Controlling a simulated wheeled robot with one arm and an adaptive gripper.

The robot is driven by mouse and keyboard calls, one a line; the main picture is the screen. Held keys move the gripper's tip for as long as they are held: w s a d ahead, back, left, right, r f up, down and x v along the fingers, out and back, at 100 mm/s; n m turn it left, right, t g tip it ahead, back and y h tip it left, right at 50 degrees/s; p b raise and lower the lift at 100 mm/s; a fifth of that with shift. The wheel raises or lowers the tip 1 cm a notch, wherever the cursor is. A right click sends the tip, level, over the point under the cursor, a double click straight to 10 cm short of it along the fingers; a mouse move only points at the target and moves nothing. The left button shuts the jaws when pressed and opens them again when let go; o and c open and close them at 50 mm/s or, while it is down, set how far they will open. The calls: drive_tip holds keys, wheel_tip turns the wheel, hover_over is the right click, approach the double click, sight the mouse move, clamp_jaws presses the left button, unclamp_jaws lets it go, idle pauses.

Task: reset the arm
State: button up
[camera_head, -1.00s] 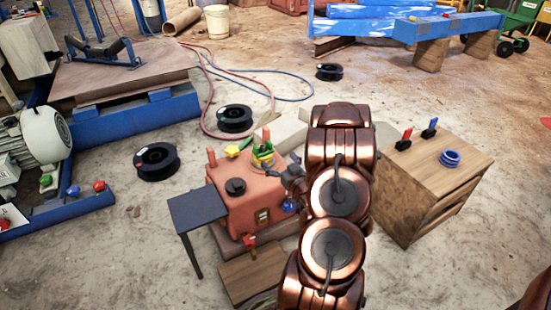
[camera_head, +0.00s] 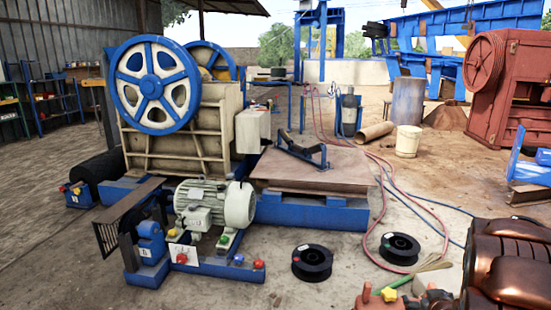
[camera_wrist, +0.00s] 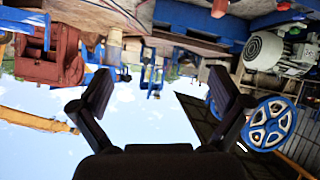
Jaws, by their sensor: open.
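My gripper (camera_wrist: 161,86) shows in the wrist view with its two dark fingers spread wide and nothing between them. The wrist view is upside down, with sky behind the fingers. In the head view my copper-coloured arm (camera_head: 507,265) is at the lower right edge, cut off by the frame. My gripper is not clearly seen there.
The jaw crusher (camera_head: 185,125) with blue flywheels stands at left. A motor (camera_head: 215,203) on a blue frame stands before it. Black spools (camera_head: 312,262) lie on the floor. Hoses run past a white bucket (camera_head: 408,140). A red machine (camera_head: 505,90) stands at right.

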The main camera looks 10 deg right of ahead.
drive_tip(key=s+a+r+g+y+p, duration=0.1)
drive_tip(key=s+a+r+g+p, duration=0.35)
drive_tip(key=a+r+p, duration=0.6)
drive_tip(key=s+a+r+g+p, duration=0.3)
drive_tip(key=s+a+r+p, duration=0.25)
drive_tip(key=r, duration=0.95)
drive_tip(key=s+a+r+n+g+y+p, duration=0.1)
drive_tip(key=s+a+r+g+y+p, duration=0.2)
drive_tip(key=s+a+r+p, duration=0.9)
drive_tip(key=s+a+r+g, duration=0.2)
drive_tip(key=s+a+r, duration=0.4)
drive_tip(key=s, duration=0.3)
drive_tip(key=shift+s+a, duration=0.15)
drive_tip(key=shift+a, duration=0.3)
